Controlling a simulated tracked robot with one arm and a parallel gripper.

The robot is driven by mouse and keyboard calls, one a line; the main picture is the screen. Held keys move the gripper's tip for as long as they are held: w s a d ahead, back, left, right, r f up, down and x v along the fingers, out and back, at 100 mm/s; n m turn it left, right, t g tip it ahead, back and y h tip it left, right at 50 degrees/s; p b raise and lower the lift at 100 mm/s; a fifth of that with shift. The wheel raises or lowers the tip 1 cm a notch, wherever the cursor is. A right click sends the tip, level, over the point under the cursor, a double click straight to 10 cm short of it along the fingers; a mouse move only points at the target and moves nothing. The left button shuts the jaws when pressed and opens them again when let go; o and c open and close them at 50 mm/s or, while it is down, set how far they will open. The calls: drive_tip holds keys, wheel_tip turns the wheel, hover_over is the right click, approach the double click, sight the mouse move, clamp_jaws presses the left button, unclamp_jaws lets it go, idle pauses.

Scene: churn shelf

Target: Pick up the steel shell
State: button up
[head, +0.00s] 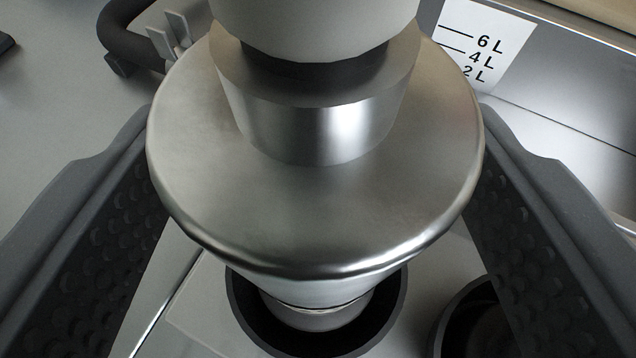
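The steel shell (315,215) fills the middle of the head view. It has a broad, shiny round shoulder, a narrower collar above it and a pale grey piece on top. Its lower end narrows over a dark round socket (240,305); whether it rests inside is unclear. My gripper (318,200) is open around the shell, with one dark dimpled finger on each side. Bare surface shows between the left finger and the shell's lower part. The wide shoulder hides the inner fingertip ends, so close contact there cannot be seen.
A second dark round socket (445,325) lies at the lower right, partly behind the right finger. A white label (484,42) with litre marks is at the upper right. A dark curved handle (122,40) lies at the upper left. The pale surface at left is mostly clear.

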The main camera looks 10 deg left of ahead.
drive_tip(key=c, duration=1.3)
